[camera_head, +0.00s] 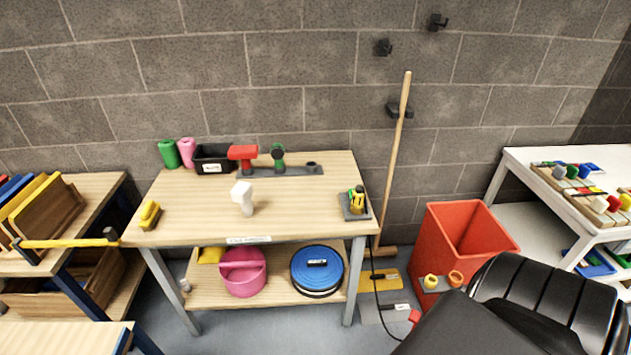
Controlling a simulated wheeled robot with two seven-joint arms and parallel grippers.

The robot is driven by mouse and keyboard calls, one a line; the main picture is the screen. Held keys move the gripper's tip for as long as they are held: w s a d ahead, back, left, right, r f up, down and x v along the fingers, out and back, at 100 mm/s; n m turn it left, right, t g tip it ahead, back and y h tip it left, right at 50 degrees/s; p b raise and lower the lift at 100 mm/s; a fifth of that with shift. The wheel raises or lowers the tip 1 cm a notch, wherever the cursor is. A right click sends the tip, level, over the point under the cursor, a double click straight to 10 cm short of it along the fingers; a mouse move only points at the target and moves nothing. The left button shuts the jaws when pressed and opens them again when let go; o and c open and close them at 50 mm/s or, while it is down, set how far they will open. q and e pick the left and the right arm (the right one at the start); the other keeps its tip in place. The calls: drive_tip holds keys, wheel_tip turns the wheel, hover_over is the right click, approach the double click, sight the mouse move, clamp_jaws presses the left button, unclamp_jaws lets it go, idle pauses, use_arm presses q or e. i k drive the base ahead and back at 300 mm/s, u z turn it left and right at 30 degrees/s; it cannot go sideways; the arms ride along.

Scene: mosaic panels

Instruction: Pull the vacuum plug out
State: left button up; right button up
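I cannot make out a vacuum plug for certain. A thin black cord (374,285) hangs beside the table's right front leg and runs down towards the floor. Its upper end is near a grey holder (346,212) with small yellow, green and black items at the table's right front corner; I cannot tell whether they are joined. A small red piece (414,316) is near the cord's lower part; its link to the cord is unclear. A round blue-topped item (317,266) sits on the lower shelf. Neither of my grippers is in view.
The wooden table (200,205) holds a white handled tool (243,197), a yellow item (149,214) and a black bin (212,158). A broom (395,150) leans on the wall. A red bin (455,260) and black chair (545,298) crowd the right.

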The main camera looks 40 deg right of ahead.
sight(358, 195)
drive_tip(key=z, duration=0.1)
drive_tip(key=i, duration=0.85)
drive_tip(key=z, duration=1.05)
drive_tip(key=i, duration=0.6)
drive_tip(key=z, duration=0.75)
